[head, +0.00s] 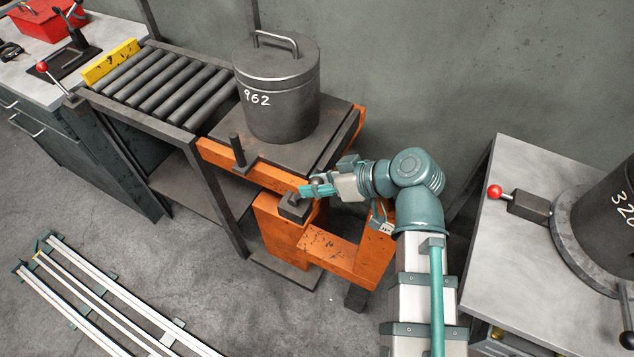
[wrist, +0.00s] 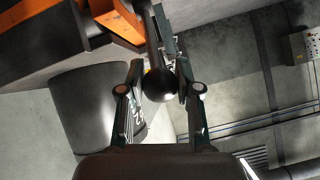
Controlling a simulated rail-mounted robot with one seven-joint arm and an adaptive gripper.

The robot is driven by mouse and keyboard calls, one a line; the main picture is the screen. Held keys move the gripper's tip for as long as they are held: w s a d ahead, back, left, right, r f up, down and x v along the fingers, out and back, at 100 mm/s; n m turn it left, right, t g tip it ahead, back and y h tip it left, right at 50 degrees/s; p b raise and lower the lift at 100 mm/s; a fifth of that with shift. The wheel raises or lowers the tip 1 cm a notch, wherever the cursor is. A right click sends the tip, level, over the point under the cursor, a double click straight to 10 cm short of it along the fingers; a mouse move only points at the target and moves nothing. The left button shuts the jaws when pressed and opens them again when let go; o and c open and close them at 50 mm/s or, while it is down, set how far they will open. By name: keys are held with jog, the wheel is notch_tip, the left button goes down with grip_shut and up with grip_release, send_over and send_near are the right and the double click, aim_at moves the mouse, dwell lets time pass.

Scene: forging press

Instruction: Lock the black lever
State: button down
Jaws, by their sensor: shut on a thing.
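The black lever shows in the wrist view as a dark rod ending in a round black knob (wrist: 158,86). The knob lies between the two fingers of my gripper (wrist: 160,68), which is shut on the lever. In the head view my gripper (head: 308,189) is at the front of the orange press frame (head: 330,250), beside a dark block (head: 292,207). The fingers hide most of the lever there, so its exact angle cannot be told.
A lidded dark canister marked 962 (head: 278,95) stands on the plate above the orange frame. A short dark post (head: 237,150) rises at the plate's front edge. A roller conveyor (head: 165,85) lies left. A grey table (head: 520,260) with a red-knobbed lever (head: 495,191) is right.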

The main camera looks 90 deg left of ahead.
jog(key=shift+f, duration=0.1)
jog(key=c, duration=0.8)
grip_release()
jog(key=shift+w, duration=0.1)
notch_tip(320, 180, up, 10)
jog(key=shift+r, duration=0.1)
